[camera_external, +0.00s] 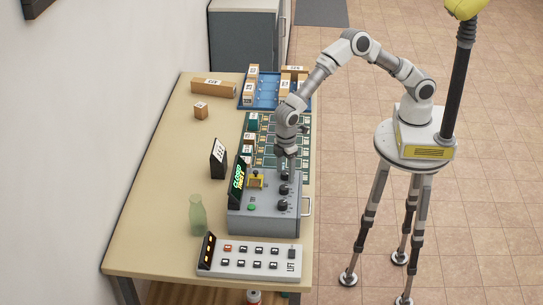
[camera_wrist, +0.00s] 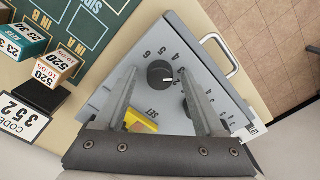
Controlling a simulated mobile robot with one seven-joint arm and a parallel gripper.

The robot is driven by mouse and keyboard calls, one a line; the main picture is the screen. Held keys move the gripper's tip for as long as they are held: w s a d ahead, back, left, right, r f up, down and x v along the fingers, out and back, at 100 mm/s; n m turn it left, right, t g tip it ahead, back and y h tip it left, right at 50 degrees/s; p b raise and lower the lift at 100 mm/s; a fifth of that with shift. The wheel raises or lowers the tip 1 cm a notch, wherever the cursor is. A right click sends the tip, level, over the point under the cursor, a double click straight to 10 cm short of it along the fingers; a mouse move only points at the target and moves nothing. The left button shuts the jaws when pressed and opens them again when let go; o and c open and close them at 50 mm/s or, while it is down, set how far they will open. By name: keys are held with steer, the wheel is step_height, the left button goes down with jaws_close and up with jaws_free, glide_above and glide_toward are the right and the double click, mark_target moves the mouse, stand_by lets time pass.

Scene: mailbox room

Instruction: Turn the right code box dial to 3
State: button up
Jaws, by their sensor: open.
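The grey code box (camera_external: 262,217) stands on the table, with several dark dials on its top near the right side. The far dial (camera_external: 284,175), the right one as seen from my base, sits below my gripper (camera_external: 287,157). In the wrist view this black round dial (camera_wrist: 160,73) shows between the tips of my open gripper (camera_wrist: 158,78), with no clear contact. A pale mark shows on the dial, and digits ring it; I cannot tell surely which digit it marks. Another dial (camera_wrist: 187,108) is partly hidden by the right finger. The yellow part (camera_wrist: 140,121) lies near the word SET.
A lit display (camera_external: 238,178) reads CLOSED at the box's left side. A metal handle (camera_wrist: 222,48) sticks out at its edge. A green board (camera_wrist: 70,22) with small boxes lies beyond. A black sign (camera_external: 218,158), a green bottle (camera_external: 197,214) and a button panel (camera_external: 252,258) stand around.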

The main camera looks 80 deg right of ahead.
mark_target(285, 173)
steer(key=shift+r, duration=0.1)
step_height(285, 173, up, 17)
stand_by(0.5)
steer(key=shift+r, duration=0.15)
